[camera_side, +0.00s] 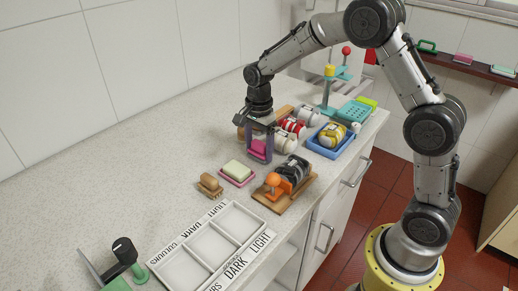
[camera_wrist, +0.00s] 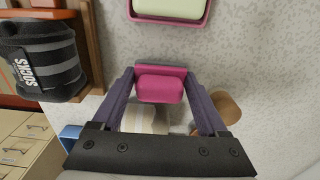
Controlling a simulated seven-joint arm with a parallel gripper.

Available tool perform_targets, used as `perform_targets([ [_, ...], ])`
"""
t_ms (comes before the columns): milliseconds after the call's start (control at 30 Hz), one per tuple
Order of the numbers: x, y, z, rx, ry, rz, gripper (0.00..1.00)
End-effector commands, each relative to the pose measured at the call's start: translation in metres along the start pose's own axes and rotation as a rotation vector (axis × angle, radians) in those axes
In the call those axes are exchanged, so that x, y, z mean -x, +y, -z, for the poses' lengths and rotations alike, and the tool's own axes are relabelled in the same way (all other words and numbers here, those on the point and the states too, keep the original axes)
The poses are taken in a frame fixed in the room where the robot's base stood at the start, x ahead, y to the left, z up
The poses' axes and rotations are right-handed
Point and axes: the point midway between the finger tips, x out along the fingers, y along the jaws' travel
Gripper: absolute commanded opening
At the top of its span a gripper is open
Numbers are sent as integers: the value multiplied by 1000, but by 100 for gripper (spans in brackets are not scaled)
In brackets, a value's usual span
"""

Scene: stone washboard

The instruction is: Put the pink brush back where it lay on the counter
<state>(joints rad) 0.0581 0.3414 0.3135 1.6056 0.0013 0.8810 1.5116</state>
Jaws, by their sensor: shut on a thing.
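The pink brush (camera_side: 258,146) is between the fingers of my gripper (camera_side: 259,156), low over the speckled counter (camera_side: 130,160) or on it; I cannot tell whether it touches. In the wrist view the pink brush (camera_wrist: 160,88) sits between the purple-grey fingertips of my gripper (camera_wrist: 160,73), which are shut on its ends. A pink-edged dish with a pale soap block (camera_side: 237,172) lies just in front of the gripper in the side view. This dish (camera_wrist: 168,20) is at the top of the wrist view, apart from the brush.
A dark sock roll (camera_side: 294,170) lies on a wooden board with an orange knob, right of the dish. A small wooden brush (camera_side: 210,184) lies left of it. White and red rolls (camera_side: 292,126) are close behind my gripper. A blue tray (camera_side: 326,150) stands right.

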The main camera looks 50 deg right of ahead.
Motion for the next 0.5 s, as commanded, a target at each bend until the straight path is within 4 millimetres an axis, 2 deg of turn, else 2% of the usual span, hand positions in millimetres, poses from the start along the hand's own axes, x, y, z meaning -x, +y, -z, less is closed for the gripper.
perform_targets([
  [433,-7,0,0,0,0,0,24],
  [467,-7,0,0,0,0,0,78],
  [500,-7,0,0,0,0,1,85],
])
